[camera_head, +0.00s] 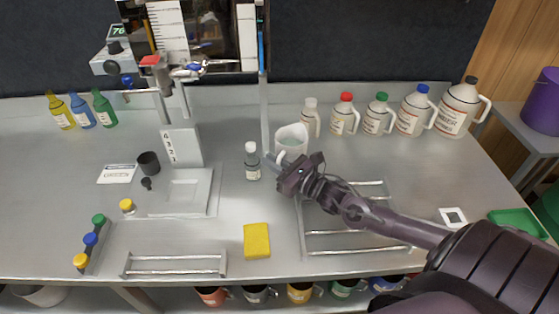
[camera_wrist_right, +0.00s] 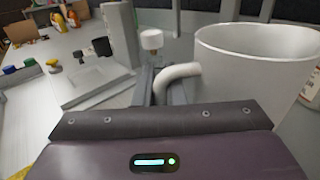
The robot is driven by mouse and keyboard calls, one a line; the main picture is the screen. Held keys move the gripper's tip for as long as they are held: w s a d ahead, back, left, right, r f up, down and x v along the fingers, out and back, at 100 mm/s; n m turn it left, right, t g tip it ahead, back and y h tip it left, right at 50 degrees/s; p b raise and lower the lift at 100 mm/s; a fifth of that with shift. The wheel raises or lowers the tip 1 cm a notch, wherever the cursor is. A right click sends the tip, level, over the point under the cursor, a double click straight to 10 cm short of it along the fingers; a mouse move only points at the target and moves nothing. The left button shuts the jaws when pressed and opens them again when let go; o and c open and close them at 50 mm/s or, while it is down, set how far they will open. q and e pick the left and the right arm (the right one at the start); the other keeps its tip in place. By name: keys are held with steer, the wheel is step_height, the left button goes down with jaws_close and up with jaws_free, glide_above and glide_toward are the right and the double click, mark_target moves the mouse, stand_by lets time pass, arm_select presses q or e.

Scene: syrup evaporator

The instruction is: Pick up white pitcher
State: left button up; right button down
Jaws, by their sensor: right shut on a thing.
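The white pitcher (camera_head: 292,138) stands upright towards the back of the bench, right of the centre, in the head view. In the right wrist view the pitcher (camera_wrist_right: 255,75) fills the right side, with its open rim up and its handle (camera_wrist_right: 178,72) towards my gripper. My right gripper (camera_head: 284,164) is at the near side of the pitcher, shut on its handle; the fingers (camera_wrist_right: 160,88) show only in part in the wrist view. I cannot tell whether the pitcher's base touches the bench. My left gripper is not in view.
A small white-capped bottle (camera_head: 252,162) stands just left of my right gripper. Several jugs (camera_head: 378,114) line the back right. A wire rack (camera_head: 350,240) lies below my right arm. A yellow sponge (camera_head: 257,240) lies in front. A grey scale (camera_head: 185,190) stands left.

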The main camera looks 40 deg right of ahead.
steer(key=shift+r, duration=0.25)
